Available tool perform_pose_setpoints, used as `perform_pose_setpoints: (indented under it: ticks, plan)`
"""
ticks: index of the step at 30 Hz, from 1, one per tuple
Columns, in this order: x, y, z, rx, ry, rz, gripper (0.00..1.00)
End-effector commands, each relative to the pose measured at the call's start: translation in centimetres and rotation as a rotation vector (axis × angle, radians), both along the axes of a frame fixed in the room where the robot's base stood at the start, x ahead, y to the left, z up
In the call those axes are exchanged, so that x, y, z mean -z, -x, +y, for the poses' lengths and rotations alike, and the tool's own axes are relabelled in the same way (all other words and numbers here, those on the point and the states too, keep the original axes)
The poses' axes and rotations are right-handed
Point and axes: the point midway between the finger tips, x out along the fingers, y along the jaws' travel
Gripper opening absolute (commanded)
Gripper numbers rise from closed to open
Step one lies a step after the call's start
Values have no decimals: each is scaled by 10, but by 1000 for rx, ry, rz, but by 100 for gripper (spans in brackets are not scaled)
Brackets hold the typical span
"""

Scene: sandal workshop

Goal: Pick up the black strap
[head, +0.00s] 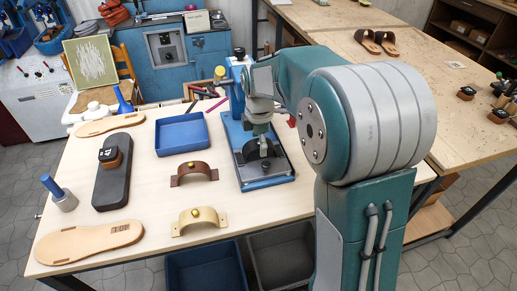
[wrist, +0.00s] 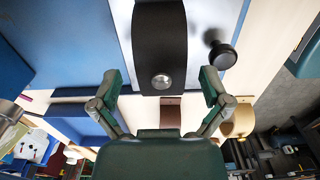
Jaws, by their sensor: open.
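The black strap (head: 246,154) is an arched band on the blue press stand (head: 276,177) at the table's right side, partly hidden by my gripper in the head view. In the wrist view the black strap (wrist: 160,30) runs from the top edge down to a round silver stud near its lower end. My gripper (wrist: 160,80) is open, with one finger on each side of the strap's stud end. I see clear gaps between the fingers and the strap; whether it is low enough to enclose the strap I cannot tell.
A brown strap (head: 194,177) and a tan strap (head: 200,222) stand left of the press. A blue tray (head: 182,135) lies behind them. A black knob (wrist: 222,55) sticks up right of the strap. Soles and a dark block (head: 112,185) lie further left.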

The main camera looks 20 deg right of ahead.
Motion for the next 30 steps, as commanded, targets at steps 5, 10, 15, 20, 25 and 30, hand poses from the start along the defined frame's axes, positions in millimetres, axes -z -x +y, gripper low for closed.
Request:
perform_pose_setpoints:
  ticks: [5, 10, 15, 20, 25, 30]
  plan:
    - [3, 0, 1, 1, 1, -1, 97]
    - [3, 0, 2, 1, 1, -1, 61]
    - [3, 0, 2, 1, 1, 0, 26]
    - [4, 0, 2, 1, 1, 1, 20]
    - [4, 0, 1, 1, 1, 2, 20]
    - [-6, 0, 1, 1, 1, 0, 20]
